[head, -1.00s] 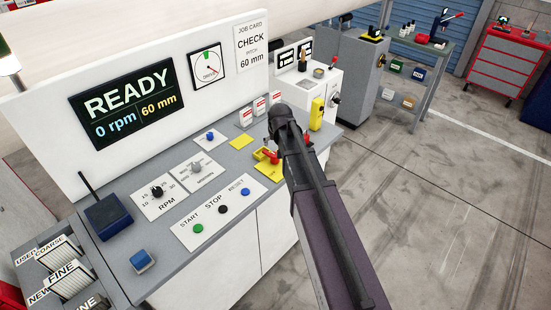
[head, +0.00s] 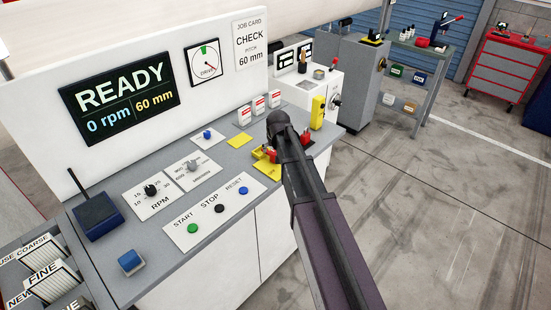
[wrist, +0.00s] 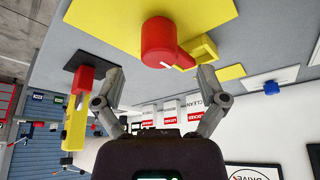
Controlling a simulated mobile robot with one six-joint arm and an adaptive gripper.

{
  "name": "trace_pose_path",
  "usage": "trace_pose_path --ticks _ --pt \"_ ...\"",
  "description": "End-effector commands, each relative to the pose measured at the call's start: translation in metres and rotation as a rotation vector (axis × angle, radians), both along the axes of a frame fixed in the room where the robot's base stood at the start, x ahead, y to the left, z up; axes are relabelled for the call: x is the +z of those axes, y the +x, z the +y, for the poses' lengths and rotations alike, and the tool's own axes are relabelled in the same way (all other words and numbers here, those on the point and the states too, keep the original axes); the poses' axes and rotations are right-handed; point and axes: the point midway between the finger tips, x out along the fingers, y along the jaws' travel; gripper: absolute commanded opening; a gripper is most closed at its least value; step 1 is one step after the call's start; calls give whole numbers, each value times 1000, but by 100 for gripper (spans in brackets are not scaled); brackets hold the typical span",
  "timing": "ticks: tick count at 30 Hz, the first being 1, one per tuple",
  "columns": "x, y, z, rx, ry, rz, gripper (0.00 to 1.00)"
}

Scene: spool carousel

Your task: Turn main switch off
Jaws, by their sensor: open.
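The main switch looks to be the red rotary knob with a lever (wrist: 160,42) on a yellow plate (wrist: 105,22) in the wrist view. A white mark shows on the lever, beside a yellow bracket (wrist: 200,50). In the head view the yellow plate (head: 262,170) and a little of the red switch (head: 258,153) show beside my arm, which hides the rest. My gripper (wrist: 160,74) is open and empty in the wrist view. Its fingers are spread to either side of the knob, and it appears apart from it. In the head view the fingers are hidden.
Another red handle (wrist: 84,78) sits on a black plate left of my gripper in the wrist view. On the console are START (head: 192,228), STOP (head: 219,208) and RESET (head: 243,190) buttons. A yellow box (head: 318,112) stands right of my arm. The floor at right is clear.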

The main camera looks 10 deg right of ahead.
Motion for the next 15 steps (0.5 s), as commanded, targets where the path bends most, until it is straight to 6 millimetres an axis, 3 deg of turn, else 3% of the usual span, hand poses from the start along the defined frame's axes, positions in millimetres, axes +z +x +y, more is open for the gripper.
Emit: trace_pose_path --ticks 6,15 --pt "-21 8 0 0 0 0 92" --pt "-35 14 0 1 0 0 92"
